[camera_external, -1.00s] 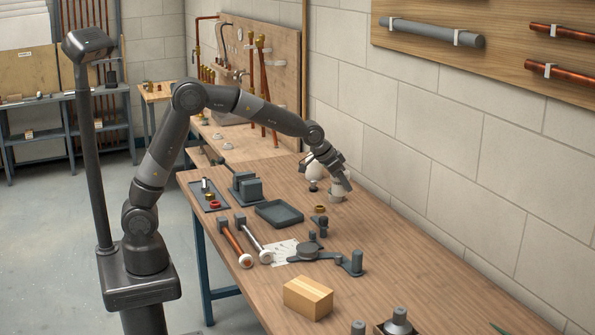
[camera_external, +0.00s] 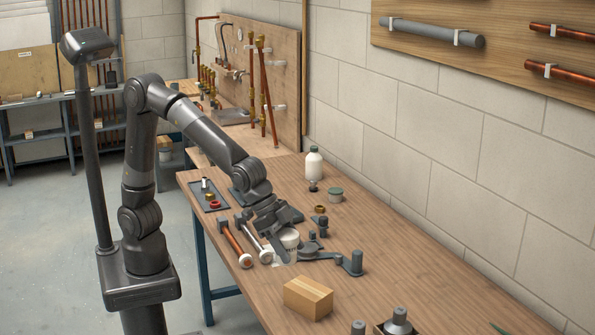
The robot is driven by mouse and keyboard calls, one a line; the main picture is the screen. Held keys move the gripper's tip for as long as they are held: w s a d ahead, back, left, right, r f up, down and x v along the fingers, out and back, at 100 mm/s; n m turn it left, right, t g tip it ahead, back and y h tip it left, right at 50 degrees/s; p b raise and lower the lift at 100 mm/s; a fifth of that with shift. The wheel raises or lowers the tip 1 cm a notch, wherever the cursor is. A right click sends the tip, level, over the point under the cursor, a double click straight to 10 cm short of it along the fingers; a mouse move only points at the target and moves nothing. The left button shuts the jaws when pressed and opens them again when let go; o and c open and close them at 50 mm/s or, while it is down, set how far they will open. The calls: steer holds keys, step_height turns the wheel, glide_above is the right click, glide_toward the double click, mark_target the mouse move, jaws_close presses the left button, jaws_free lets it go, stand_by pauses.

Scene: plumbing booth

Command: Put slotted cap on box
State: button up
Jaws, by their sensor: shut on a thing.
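My gripper (camera_external: 288,247) is over the middle of the bench, shut on a white round piece that looks like the slotted cap (camera_external: 290,238). Its slots are too small to make out, and the fingers and wrist hide part of it. The piece is above or close to the paper sheet; I cannot tell whether it touches anything. The cardboard box (camera_external: 308,298), light brown with a paler strip along its top, sits closed on the bench nearer the camera. My gripper is behind the box and to its left, apart from it. Nothing lies on the box top.
A dark jointed tool (camera_external: 318,254) with a grey post (camera_external: 353,264) stands beside my gripper. Two white-ended rods lie to the left. A short grey-green pot (camera_external: 335,194) and a white bottle (camera_external: 313,165) stand farther back.

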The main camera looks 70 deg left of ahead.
steer(key=s+d, duration=0.1)
steer(key=s, duration=0.3)
steer(key=m, duration=0.1)
glide_toward(322, 292)
steer(key=shift+w+d+r, duration=0.2)
steer(key=shift+w+d, duration=0.2)
steer(key=shift+w+d+r, duration=0.2)
steer(key=shift+w+d, duration=0.2)
steer(key=shift+d, duration=0.05)
steer(key=shift+f, duration=2)
steer(key=shift+f, duration=0.1)
steer(key=o, duration=1)
steer(key=shift+o, duration=0.2)
